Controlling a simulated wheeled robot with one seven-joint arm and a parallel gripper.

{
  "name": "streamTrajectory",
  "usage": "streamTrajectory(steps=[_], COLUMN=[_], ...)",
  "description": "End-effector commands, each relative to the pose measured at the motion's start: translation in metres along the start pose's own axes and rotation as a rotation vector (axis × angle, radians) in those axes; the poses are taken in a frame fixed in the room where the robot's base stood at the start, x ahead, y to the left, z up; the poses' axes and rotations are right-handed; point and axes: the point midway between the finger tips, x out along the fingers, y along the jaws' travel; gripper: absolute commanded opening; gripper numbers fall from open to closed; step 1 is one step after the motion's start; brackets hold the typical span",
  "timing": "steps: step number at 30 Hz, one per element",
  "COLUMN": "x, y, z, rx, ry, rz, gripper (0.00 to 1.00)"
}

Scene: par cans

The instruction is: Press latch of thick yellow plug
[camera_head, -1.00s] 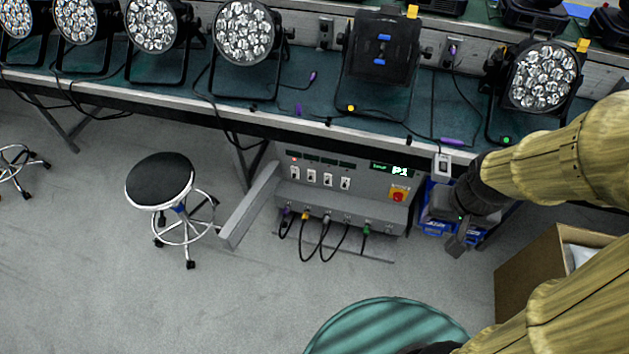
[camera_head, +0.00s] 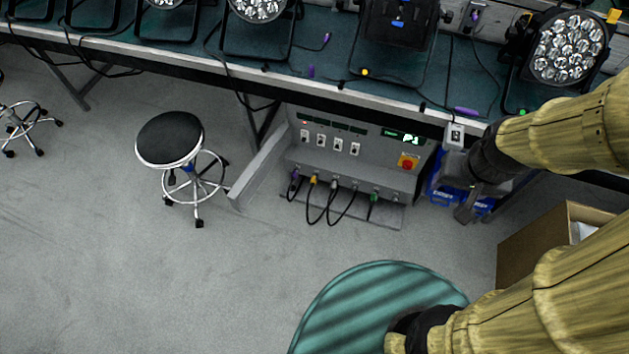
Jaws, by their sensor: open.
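A grey power box (camera_head: 358,150) with switches and a red button stands under the workbench. Several plugs sit in a row along its lower front. The yellow plug (camera_head: 313,181) is second from the left, with a dark cable hanging from it. Its latch is too small to make out. My gripper (camera_head: 468,212) hangs to the right of the box, in front of blue bins, with its fingers pointing down. It is open, empty and well apart from the yellow plug.
A black round stool (camera_head: 170,138) stands left of the box. A slanted grey panel (camera_head: 262,172) extends from the box's left side. A cardboard box (camera_head: 540,240) is at the right. The workbench (camera_head: 350,98) with stage lights overhangs the box.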

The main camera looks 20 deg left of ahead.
Motion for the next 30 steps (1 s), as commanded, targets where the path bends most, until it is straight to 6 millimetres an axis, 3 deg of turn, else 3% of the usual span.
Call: streamTrajectory(steps=[8, 15, 18, 30], x=[0.0, 0.0, 0.0, 0.0], y=[0.0, 0.0, 0.0, 0.0], z=[0.0, 0.0, 0.0, 0.0], rx=[0.0, 0.0, 0.0, 0.0], ry=[0.0, 0.0, 0.0, 0.0], rz=[0.0, 0.0, 0.0, 0.0], gripper=[0.62, 0.15, 0.0, 0.0])
